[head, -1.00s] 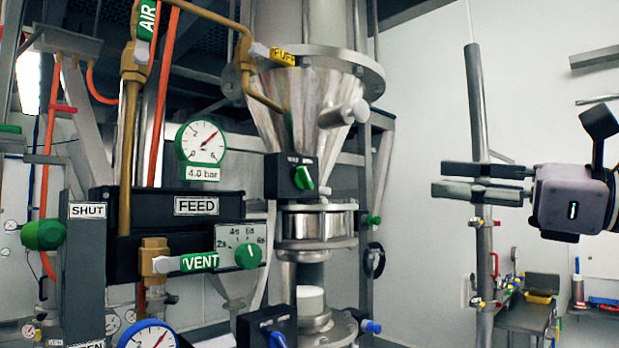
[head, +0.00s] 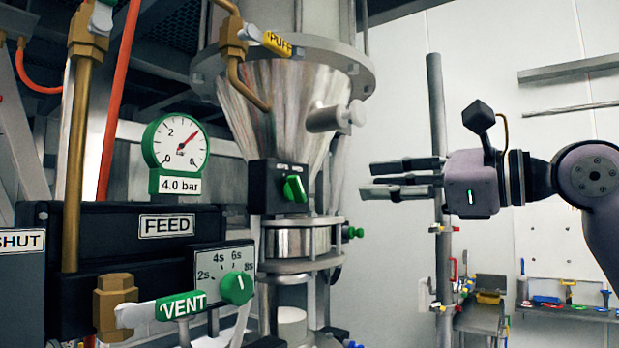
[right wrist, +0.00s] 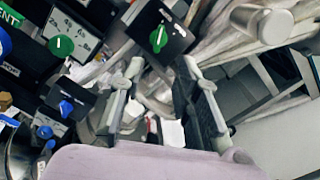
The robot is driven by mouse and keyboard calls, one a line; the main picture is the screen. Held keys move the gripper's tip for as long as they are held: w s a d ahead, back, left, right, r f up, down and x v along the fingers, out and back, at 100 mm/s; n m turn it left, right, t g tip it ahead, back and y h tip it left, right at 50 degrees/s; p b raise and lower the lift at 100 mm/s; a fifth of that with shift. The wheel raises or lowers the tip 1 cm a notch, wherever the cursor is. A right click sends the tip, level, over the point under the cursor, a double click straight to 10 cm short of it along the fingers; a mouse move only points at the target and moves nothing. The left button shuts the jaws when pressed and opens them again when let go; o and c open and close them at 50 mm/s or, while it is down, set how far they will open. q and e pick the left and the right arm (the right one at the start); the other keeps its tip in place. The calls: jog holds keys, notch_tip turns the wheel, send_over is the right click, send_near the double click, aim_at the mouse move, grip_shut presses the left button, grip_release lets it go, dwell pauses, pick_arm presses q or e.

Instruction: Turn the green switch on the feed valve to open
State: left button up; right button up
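A green switch (head: 294,188) sits on a small black box (head: 265,187) at the foot of the steel cone, above a clear-banded ring. Its handle stands near upright, leaning slightly; the labels above it are too small to read. It also shows in the right wrist view (right wrist: 158,38), beyond the fingers. My right gripper (head: 368,181) is to the right of the switch, fingers pointing left toward it, apart from it and empty. In the right wrist view its fingers (right wrist: 162,68) are spread. My left gripper is not in view.
A black box labelled FEED (head: 95,218) is at left, beside a panel labelled SHUT (head: 22,265). A VENT lever (head: 181,306), a green timer knob (head: 237,288) and a pressure gauge (head: 180,146) stand nearby. A steel stub (head: 335,117) juts out above and right of the switch.

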aim_at(302, 189)
jog(key=p+x, duration=0.5)
jog(key=x, duration=0.7)
jog(key=shift+a, duration=0.1)
jog(key=shift+w+a, duration=0.25)
jog(key=shift+a, duration=0.05)
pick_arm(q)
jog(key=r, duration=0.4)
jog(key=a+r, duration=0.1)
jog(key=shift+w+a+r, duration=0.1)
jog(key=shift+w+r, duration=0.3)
pick_arm(e)
jog(key=shift+f, duration=0.1)
jog(key=shift+c, duration=1.3)
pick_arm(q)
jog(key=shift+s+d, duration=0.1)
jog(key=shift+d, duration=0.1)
pick_arm(e)
grip_shut()
